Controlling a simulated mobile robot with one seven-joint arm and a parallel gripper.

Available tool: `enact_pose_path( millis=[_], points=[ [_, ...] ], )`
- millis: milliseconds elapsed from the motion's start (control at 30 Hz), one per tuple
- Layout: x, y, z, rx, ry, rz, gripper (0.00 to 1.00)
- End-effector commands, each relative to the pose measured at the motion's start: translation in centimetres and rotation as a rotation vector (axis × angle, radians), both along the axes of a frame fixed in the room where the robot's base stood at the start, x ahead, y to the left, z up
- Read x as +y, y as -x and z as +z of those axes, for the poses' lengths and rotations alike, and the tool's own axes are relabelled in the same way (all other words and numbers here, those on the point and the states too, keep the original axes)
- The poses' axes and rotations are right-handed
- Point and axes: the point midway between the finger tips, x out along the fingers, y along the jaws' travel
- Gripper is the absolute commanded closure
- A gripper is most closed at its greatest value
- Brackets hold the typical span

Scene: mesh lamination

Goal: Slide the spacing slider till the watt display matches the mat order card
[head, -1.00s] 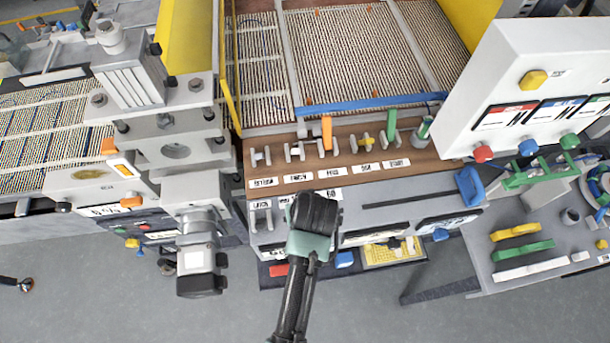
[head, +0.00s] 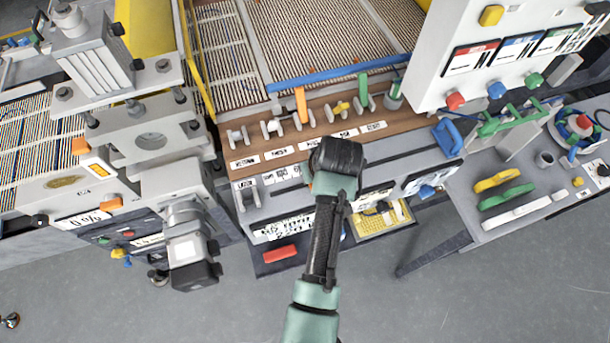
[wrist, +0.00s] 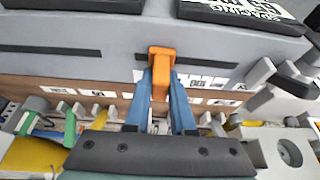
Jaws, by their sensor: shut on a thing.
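The orange slider handle (wrist: 160,58) stands up from a dark slot in the grey panel in the wrist view. The slot shows on both sides of it. My gripper (wrist: 160,82) has its blue fingers shut around the handle. In the head view my gripper (head: 338,158) is over the middle of the grey front panel and hides the handle. A display (wrist: 245,10) at the wrist view's top edge carries upside-down lettering that seems to read "SPACING". A white plate (head: 284,228) with black text is on the panel front. I cannot tell its figures or which plate shows watts.
A brown strip (head: 272,165) with several labelled pegs lies behind the slot. A white control box (head: 428,85) with coloured knobs stands at right. A press with a round-ended motor (head: 190,250) stands at left. A side table (head: 545,205) holds coloured handles.

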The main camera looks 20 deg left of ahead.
Motion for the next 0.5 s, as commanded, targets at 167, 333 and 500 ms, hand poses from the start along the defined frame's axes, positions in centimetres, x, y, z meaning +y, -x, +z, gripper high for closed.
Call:
enact_pose_path(
  millis=[167,333,500],
  points=[
    [0.07,0.06,-0.04,0.001,-0.001,-0.001,0.74],
    [0.12,0.07,-0.04,0.001,-0.002,0.0,0.47],
    [0.14,0.08,-0.04,0.0,-0.002,0.0,0.47]
  ],
)
